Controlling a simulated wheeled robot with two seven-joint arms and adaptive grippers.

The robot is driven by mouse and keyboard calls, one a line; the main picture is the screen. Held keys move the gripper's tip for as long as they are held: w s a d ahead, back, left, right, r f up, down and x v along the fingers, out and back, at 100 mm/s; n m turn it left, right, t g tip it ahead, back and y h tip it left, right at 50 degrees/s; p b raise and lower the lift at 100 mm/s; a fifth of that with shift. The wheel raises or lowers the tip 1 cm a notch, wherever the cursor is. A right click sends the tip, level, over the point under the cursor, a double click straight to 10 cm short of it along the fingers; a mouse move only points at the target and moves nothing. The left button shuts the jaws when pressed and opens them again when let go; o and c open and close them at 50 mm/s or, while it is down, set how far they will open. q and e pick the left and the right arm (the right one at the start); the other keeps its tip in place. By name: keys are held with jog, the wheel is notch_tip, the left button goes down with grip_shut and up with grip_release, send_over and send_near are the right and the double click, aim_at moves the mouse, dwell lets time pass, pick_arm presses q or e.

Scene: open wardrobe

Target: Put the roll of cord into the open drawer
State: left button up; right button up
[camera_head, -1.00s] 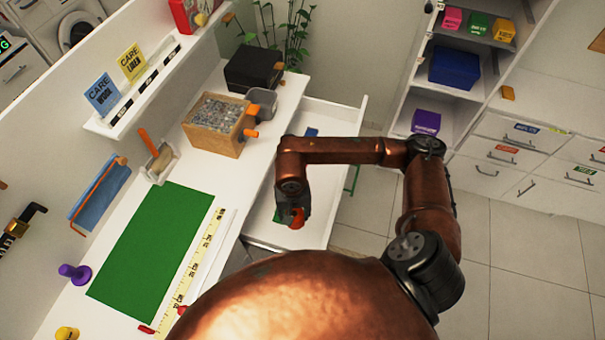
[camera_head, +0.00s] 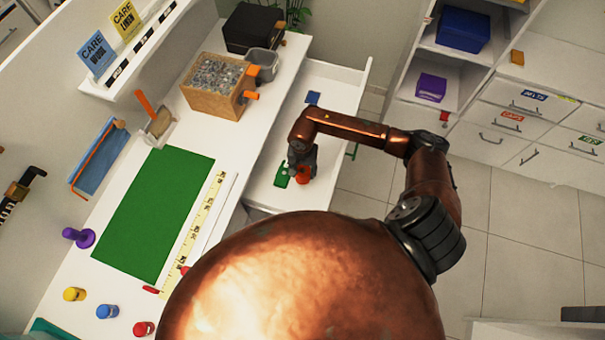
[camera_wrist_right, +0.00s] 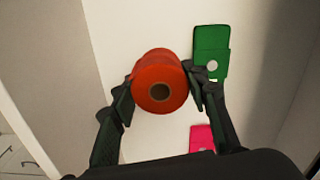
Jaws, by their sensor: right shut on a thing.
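The roll of cord (camera_wrist_right: 160,82) is orange-red with a dark hole in its middle. In the right wrist view it sits between the two fingers of my right gripper (camera_wrist_right: 160,90), which is shut on it. In the head view the orange-red roll (camera_head: 303,175) shows just below my right gripper (camera_head: 302,168), over the open drawer (camera_head: 270,196). The drawer is white inside and also fills much of the right wrist view (camera_wrist_right: 150,140). I cannot tell whether the roll touches the drawer floor. My left gripper is not in view.
In the drawer lie a green item (camera_wrist_right: 211,50), a pink item (camera_wrist_right: 202,138) and a blue item (camera_head: 313,97). The desk beside it holds a green mat (camera_head: 155,215), a yellow ruler (camera_head: 195,235) and a wooden box (camera_head: 215,88). Shelves (camera_head: 430,65) stand at the right.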

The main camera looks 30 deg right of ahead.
aim_at(303, 169)
jog(key=shift+w+d+f, duration=0.3)
jog(key=shift+w+f, duration=0.15)
jog(key=shift+f, duration=0.3)
notch_tip(303, 169, down, 2)
jog(key=shift+s+a+f, duration=0.1)
jog(key=shift+f, duration=0.3)
jog(key=shift+f, duration=0.2)
jog(key=o, duration=1.2)
jog(key=shift+r, duration=0.1)
jog(key=shift+c, duration=0.2)
notch_tip(303, 169, up, 12)
jog(key=shift+r, duration=0.15)
